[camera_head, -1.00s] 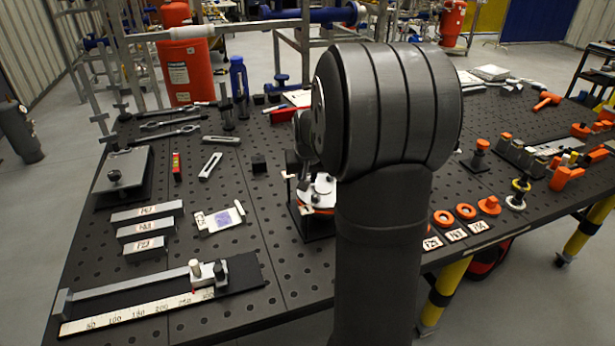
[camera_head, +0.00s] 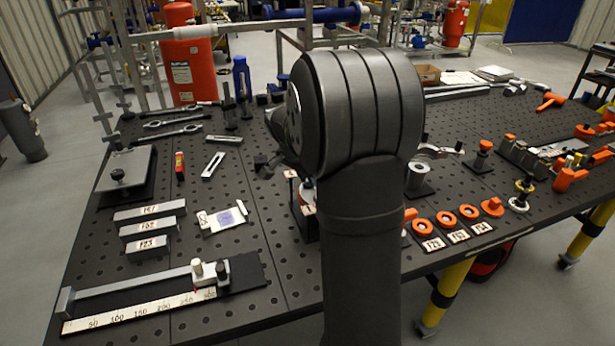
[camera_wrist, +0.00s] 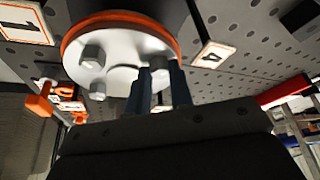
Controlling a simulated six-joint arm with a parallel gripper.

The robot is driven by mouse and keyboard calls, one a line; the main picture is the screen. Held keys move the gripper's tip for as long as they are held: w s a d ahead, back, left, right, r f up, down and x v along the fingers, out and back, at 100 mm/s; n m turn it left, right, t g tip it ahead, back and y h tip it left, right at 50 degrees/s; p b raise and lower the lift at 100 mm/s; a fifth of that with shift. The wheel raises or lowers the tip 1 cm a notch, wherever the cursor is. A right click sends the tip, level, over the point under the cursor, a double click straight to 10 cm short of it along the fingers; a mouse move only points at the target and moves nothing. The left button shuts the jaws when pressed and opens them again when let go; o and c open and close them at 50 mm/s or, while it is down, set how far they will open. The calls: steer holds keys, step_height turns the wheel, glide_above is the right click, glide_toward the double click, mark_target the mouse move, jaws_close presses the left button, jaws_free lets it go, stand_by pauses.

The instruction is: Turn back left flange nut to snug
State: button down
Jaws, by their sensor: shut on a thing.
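The round flange (camera_wrist: 115,48), pale metal with an orange ring at its edge, fills the upper left of the wrist view. Hex nuts stand on it: one (camera_wrist: 92,58) at the left and another (camera_wrist: 97,90) below it. My gripper (camera_wrist: 160,76) has two dark fingers at the flange's right part, shut on a grey flange nut (camera_wrist: 159,79) that is mostly hidden between them. I cannot tell its turn angle or seating. In the head view my arm hides most of the flange stand (camera_head: 304,215), and the fingers cannot be made out.
White tags marked 1 (camera_wrist: 25,22) and 4 (camera_wrist: 213,54) flank the flange. Orange rings (camera_head: 445,219) lie right of my arm. A caliper-like slide (camera_head: 208,272), labelled bars (camera_head: 150,226) and wrenches (camera_head: 172,133) lie to the left.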

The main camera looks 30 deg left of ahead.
steer(key=shift+r+m, duration=0.1)
steer(key=shift+m, duration=0.2)
steer(key=c, duration=1.3)
jaws_free()
steer(key=n, duration=0.2)
steer(key=n+y, duration=0.1)
steer(key=n, duration=0.1)
steer(key=n+y, duration=0.1)
steer(key=shift+d+n, duration=0.3)
steer(key=shift+n, duration=0.1)
steer(key=n+y, duration=0.1)
steer(key=n, duration=0.2)
steer(key=n+g+y, duration=0.1)
steer(key=n, duration=0.2)
steer(key=shift+w+d, duration=0.15)
steer(key=v, duration=1.7)
steer(key=shift+d+r, duration=0.15)
steer(key=shift+d, duration=0.05)
